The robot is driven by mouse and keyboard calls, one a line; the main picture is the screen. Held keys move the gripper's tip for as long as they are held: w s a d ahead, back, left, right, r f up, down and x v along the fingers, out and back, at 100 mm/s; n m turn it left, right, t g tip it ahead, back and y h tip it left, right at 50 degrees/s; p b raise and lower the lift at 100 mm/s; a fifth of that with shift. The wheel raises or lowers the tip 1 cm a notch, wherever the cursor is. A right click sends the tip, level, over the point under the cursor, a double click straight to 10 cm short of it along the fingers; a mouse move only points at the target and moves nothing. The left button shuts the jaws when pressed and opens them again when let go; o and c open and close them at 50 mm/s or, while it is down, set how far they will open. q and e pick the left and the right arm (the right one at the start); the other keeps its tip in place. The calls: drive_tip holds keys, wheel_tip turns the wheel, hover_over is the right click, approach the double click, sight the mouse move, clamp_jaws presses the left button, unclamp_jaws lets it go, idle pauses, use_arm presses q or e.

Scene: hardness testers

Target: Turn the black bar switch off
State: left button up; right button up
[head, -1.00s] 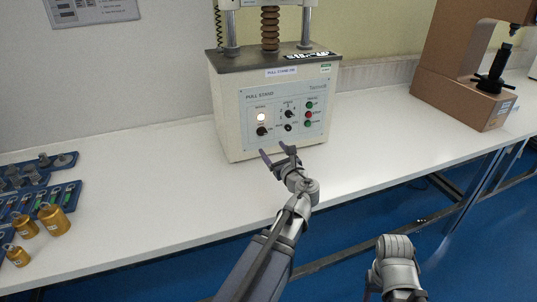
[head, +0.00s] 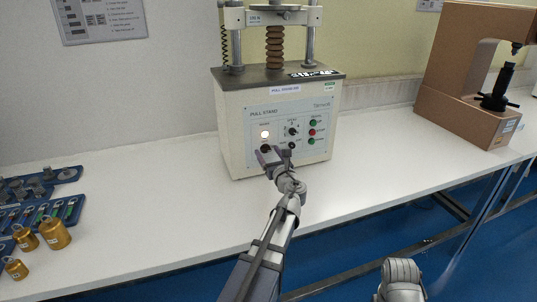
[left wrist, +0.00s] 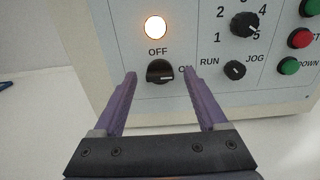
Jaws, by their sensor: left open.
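The black bar switch (left wrist: 160,72) is on the front panel of the pull stand, below a lit white lamp (left wrist: 155,27). An OFF label stands above the switch, and a partly hidden label starting with O is at its right. The bar looks roughly level, pointing sideways. My left gripper (left wrist: 158,76) is open, with one finger on each side of the switch; I cannot tell whether they touch it. In the head view my left gripper (head: 269,154) is at the panel and partly covers the switch. My right gripper is not clearly visible; only part of my right arm shows at the bottom.
The pull stand (head: 240,130) stands on a white bench (head: 150,200). Its panel also has a numbered knob (left wrist: 244,24), a RUN/JOG knob (left wrist: 235,70), and red and green buttons. Brass weights (head: 54,232) and blue trays are at left; a brown tester (head: 455,100) is at right.

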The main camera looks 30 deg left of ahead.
use_arm(q)
clamp_jaws()
idle(0.7)
